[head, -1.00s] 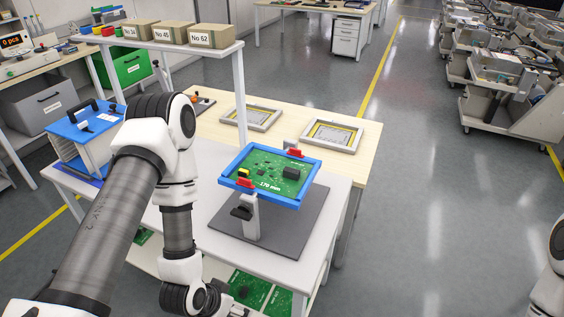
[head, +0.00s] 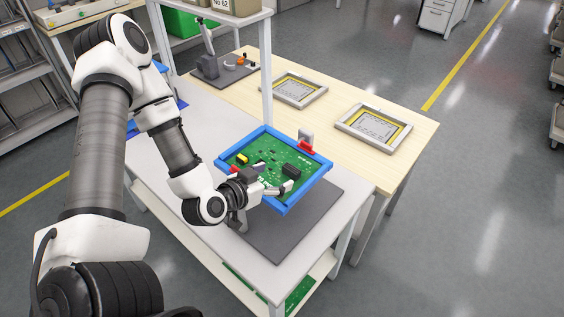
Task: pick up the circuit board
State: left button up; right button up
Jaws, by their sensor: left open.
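The green circuit board (head: 273,153) with dark and yellow parts sits in a blue frame (head: 307,191) with red clamps, held up on a stand above a dark grey mat (head: 275,242). My left gripper (head: 276,178) is open at the near side of the frame. Its fingers overlap the near part of the board and hide some of it. I cannot tell whether they touch it. Nothing shows between the fingers. My right gripper is out of view.
The stand is on a white table (head: 175,178). A wooden table (head: 398,157) behind bears two grey frames (head: 374,128) with yellow edging. A shelf post (head: 266,85) rises behind the board. Green boards (head: 299,293) lie on the lower shelf. Open floor is at right.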

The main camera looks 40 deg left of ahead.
aim_at(290, 170)
pick_arm(q)
jog(key=shift+d+f+b, duration=0.15)
jog(key=shift+f+b, duration=0.25)
jog(key=shift+b, duration=0.25)
jog(key=shift+r+b, duration=0.1)
jog(key=shift+b, duration=0.2)
jog(key=b+x, duration=0.2)
jog(key=x, duration=0.1)
jog(key=shift+w+a+f+b, duration=0.2)
jog(key=shift+w+a+b, duration=0.05)
jog(key=shift+a+b, duration=0.1)
jog(key=shift+w+f+p, duration=0.15)
jog(key=shift+w+p, duration=0.25)
jog(key=shift+w, duration=0.25)
jog(key=shift+w+d+f, duration=0.15)
jog(key=shift+w+f, duration=0.05)
jog(key=shift+w, duration=0.4)
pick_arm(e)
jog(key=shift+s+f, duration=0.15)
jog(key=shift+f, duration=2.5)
pick_arm(q)
grip_shut()
